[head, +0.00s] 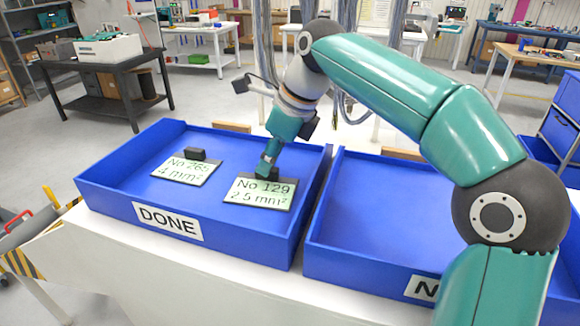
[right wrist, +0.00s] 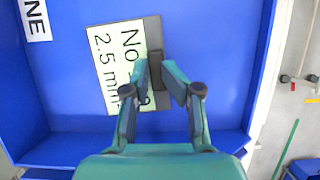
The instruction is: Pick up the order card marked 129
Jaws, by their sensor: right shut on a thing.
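The order card marked No 129, 2.5 mm² (head: 259,192) is at the right front inside the blue tray labelled DONE (head: 135,211). It is pale green on a grey plate with a dark block as a grip. In the right wrist view the card (right wrist: 117,67) is partly covered by my fingers. My right gripper (head: 266,172) comes down from above and is shut on the card's dark block (right wrist: 155,62). I cannot tell whether the card touches the tray floor. My left gripper is not in view.
A second card marked No 265, 4 mm² (head: 186,172) lies to the left in the same tray. Another blue tray (head: 350,262), its label mostly hidden by my right arm, stands to the right on the white table (head: 150,262). Its visible floor is empty.

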